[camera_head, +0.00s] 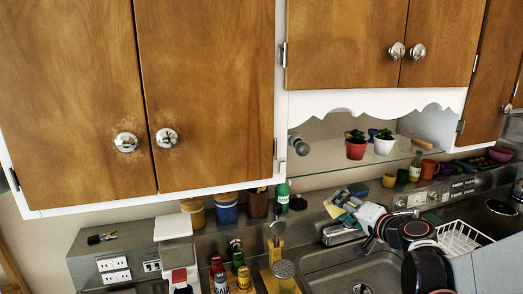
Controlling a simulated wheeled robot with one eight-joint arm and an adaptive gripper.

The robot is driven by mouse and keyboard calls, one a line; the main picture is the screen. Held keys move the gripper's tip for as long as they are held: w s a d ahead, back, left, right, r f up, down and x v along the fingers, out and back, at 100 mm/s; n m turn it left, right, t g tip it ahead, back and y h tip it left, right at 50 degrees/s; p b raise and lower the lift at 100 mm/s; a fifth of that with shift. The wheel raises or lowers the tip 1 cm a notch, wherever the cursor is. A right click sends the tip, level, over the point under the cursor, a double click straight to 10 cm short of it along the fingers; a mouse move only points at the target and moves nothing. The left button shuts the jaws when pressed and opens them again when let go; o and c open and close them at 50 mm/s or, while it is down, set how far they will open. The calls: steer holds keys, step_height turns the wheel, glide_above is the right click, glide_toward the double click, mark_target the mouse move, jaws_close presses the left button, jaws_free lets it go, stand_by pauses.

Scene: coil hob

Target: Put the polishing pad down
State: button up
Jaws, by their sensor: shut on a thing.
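The pad juts out from the gripper's upper left side, close to the back wall behind the tap. I cannot tell whether it touches the surface below. The fingertips are small in view and partly hidden by the pad.
A wire rack (462,238) stands right of my arm. Bottles (240,270) and canisters (227,208) crowd the left. A glass shelf (345,162) with two potted plants hangs above, under wooden cupboards (345,45).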

steer(key=s+a+f+b, duration=0.2)
steer(key=f+b, duration=0.2)
steer(key=f, duration=0.4)
steer(key=s+a+f+b, duration=0.2)
steer(key=s+f+b, duration=0.1)
steer(key=f, duration=0.5)
steer(key=shift+s+f+m+t+h+b, duration=0.15)
steer(key=shift+s+m+t+h+b, duration=0.25)
steer(key=shift+b, duration=0.45)
steer(key=shift+d, duration=0.15)
